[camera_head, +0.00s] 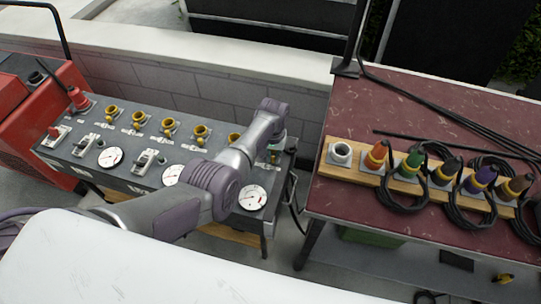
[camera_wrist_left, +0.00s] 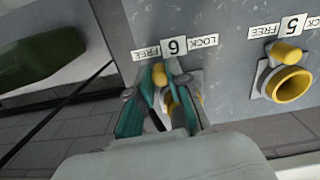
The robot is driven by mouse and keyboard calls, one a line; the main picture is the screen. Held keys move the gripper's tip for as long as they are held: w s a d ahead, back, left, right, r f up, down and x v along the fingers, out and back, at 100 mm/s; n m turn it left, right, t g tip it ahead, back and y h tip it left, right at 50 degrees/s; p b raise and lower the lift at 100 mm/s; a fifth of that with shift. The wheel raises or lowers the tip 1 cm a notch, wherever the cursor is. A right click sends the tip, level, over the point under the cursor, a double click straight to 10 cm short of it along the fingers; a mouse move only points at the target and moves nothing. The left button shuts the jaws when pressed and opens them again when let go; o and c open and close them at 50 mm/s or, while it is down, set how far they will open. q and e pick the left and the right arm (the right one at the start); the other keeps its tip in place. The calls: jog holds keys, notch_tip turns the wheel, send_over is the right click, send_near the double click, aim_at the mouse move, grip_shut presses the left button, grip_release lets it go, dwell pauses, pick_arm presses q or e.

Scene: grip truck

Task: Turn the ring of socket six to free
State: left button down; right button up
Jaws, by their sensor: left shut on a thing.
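Socket six is marked by a white "6" plate (camera_wrist_left: 174,46) in the left wrist view, upside down there, with FREE (camera_wrist_left: 146,53) to its left and LOCK (camera_wrist_left: 202,42) to its right. The yellow ring of socket six (camera_wrist_left: 159,75) has its knob between the teal fingers of my left gripper (camera_wrist_left: 160,92). The gripper is shut on it. The knob stands just below the plate, slightly toward the FREE side. Fingers hide most of the ring and socket. In the head view my left wrist (camera_head: 268,120) covers this end of the panel. My right gripper is not in view.
Socket five (camera_wrist_left: 288,85) is beside it with its yellow knob below the "5". The grey panel (camera_head: 125,170) carries more yellow sockets, gauges and switches. A red table (camera_head: 400,100) at right holds a wooden rack (camera_head: 345,172) with coloured plugs and coiled black cables.

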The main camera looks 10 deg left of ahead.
aim_at(274, 158)
pick_arm(q)
jog(key=shift+w+d+n, duration=0.1)
jog(key=shift+d+n, duration=0.05)
jog(key=shift+n, duration=0.15)
jog(key=c, duration=1.1)
grip_release()
notch_tip(274, 158, up, 12)
